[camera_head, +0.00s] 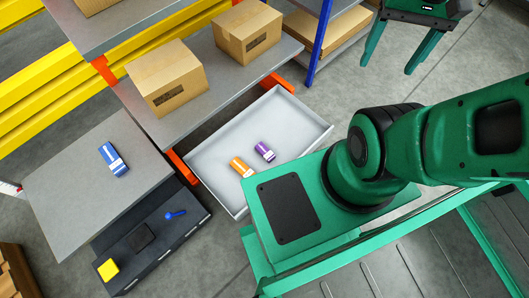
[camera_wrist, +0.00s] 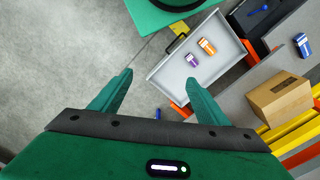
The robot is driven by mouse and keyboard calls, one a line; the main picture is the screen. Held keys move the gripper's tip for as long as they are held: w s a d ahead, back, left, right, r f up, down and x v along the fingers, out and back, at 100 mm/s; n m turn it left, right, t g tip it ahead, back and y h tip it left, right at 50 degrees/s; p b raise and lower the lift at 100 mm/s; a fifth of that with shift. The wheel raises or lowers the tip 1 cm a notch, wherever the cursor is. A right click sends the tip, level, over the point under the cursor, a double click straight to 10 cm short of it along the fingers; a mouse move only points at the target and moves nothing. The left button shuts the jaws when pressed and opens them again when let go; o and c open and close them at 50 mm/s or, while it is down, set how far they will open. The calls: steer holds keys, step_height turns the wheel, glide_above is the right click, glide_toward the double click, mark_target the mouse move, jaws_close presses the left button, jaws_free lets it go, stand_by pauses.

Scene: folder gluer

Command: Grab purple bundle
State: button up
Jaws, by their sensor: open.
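The purple bundle (camera_head: 265,152), with a white band, lies in the light grey tray (camera_head: 309,123), which looks like a pulled-out drawer. An orange bundle (camera_head: 240,167) with a white band lies beside it, a small gap apart. In the wrist view the purple bundle (camera_wrist: 192,60) shows beyond the right fingertip, with the orange one (camera_wrist: 207,46) at its upper right. My gripper (camera_head: 387,67) is open and empty at the top right of the head view, well apart from the tray. Its spread fingers also show in the wrist view (camera_wrist: 157,80).
A blue bundle (camera_head: 113,159) lies on a grey table (camera_head: 60,195) at left. Cardboard boxes (camera_head: 165,78) stand on the shelf (camera_head: 205,105) behind the tray. A blue post (camera_head: 321,30) stands near the gripper. Grey floor (camera_head: 345,90) is clear between gripper and tray.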

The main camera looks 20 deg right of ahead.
steer(key=o, duration=0.7)
steer(key=shift+m+h, duration=0.4)
steer(key=shift+m, duration=0.1)
steer(key=w+f, duration=0.1)
steer(key=w, duration=0.2)
steer(key=w+d, duration=0.1)
steer(key=w, duration=0.2)
steer(key=w+d+f, duration=0.1)
steer(key=w, duration=0.2)
steer(key=shift+d+f, duration=0.15)
steer(key=shift+f, duration=0.15)
steer(key=shift+c, duration=0.2)
steer(key=w+a+f+m+h, duration=0.1)
steer(key=w+f+m, duration=0.1)
steer(key=w+f, duration=1.65)
steer(key=w+a+f+m, duration=0.1)
steer(key=w+a+f, duration=0.25)
steer(key=f, duration=0.55)
steer(key=w+a+f, duration=0.3)
steer(key=w+f, duration=0.1)
steer(key=f, duration=0.6)
steer(key=m+y, duration=0.2)
steer(key=m, duration=0.2)
glide_above(265, 151)
step_height(265, 151, down, 36)
steer(key=shift+a+f, duration=0.15)
steer(key=shift+w+d+f, duration=0.1)
steer(key=shift+f, duration=1.55)
steer(key=shift+d+f, duration=0.1)
steer(key=shift+f, duration=1.55)
